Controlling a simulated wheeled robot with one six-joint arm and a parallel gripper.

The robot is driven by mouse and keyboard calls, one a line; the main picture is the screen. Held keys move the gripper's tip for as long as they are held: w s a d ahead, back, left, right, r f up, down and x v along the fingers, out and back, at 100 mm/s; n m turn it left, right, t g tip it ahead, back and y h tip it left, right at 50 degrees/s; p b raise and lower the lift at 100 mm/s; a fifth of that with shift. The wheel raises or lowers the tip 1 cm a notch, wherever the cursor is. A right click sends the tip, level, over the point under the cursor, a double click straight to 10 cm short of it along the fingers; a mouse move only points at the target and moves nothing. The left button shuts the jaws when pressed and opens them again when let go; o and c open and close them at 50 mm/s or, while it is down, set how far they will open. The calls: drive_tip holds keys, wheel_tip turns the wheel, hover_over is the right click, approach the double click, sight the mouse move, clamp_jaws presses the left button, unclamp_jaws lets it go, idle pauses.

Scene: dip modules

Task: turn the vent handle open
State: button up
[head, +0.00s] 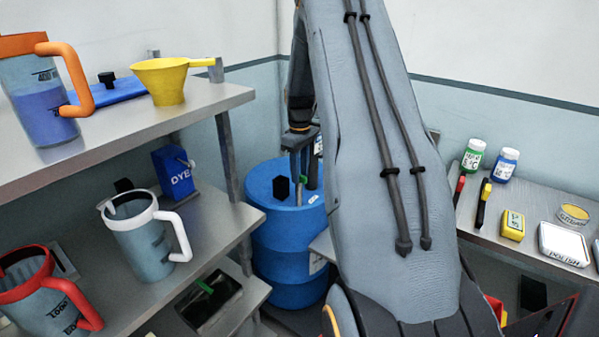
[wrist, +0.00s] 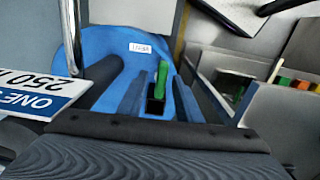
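The blue drum (head: 268,240) stands on the floor beyond the shelves, and its blue top also shows in the wrist view (wrist: 118,47). A green vent handle (wrist: 162,75) stands on a small black fitting (wrist: 155,105) on the drum. In the head view only a small green bit (head: 318,144) shows by the fingers. My gripper (head: 304,180) points down over the drum top. In the wrist view its two fingers (wrist: 160,92) are apart, one on each side of the handle, with gaps visible. Contact with the handle is not visible.
A black block-shaped part (head: 281,187) rises from the drum top. A sign reading 250 (wrist: 35,90) and a metal rod (wrist: 72,35) are at left in the wrist view. Left shelves (head: 170,115) hold jugs and a yellow funnel (head: 165,82). A bench (head: 520,240) with bottles is right.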

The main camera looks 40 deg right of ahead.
drive_tip(key=shift+r+b, duration=1.1)
drive_tip(key=shift+r, duration=2.75)
